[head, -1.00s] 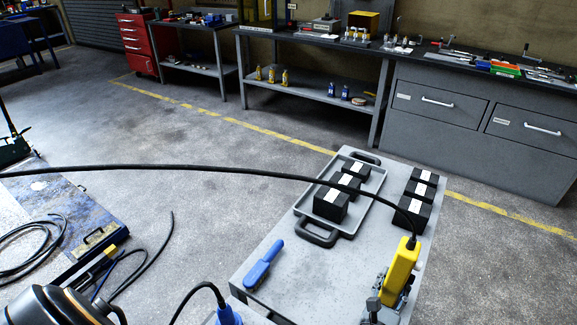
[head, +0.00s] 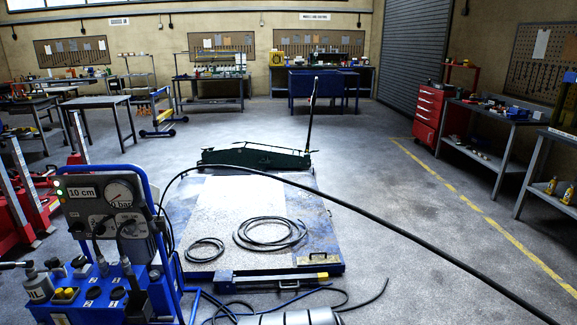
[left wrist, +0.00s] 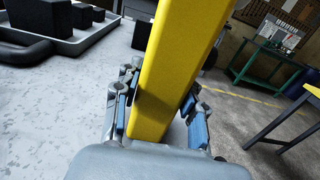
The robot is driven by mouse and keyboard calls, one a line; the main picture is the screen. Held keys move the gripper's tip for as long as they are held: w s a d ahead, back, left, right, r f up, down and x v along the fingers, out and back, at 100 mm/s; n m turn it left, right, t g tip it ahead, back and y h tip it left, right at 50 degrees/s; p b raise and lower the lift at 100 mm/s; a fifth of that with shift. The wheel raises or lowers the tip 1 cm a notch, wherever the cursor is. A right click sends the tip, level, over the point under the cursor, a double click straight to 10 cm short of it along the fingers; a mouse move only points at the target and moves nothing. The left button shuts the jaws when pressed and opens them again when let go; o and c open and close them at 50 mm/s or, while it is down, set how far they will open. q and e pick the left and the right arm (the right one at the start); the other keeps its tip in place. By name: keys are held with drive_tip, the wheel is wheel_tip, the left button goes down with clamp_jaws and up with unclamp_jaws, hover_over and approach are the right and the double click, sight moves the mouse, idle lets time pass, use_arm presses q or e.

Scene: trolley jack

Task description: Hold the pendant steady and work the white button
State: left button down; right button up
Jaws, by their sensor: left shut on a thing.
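The yellow pendant (left wrist: 165,70) fills the middle of the left wrist view, tilted slightly, its body between the blue-padded fingers of my left gripper (left wrist: 160,112). The gripper is shut on it. The pendant's white button does not show in either current view. A black cable (head: 400,237) runs from the blue control cart (head: 105,215) across the head view and out at the lower right. The cart's panel shows "10 cm" and a round gauge. Neither gripper appears in the head view now, and my right gripper is not in view.
In the left wrist view a tray (left wrist: 75,45) with black blocks lies on the grey table (left wrist: 50,120). In the head view a dark green jack (head: 255,157) stands behind the floor platform (head: 215,205), which carries coiled hoses. Open floor lies to the right.

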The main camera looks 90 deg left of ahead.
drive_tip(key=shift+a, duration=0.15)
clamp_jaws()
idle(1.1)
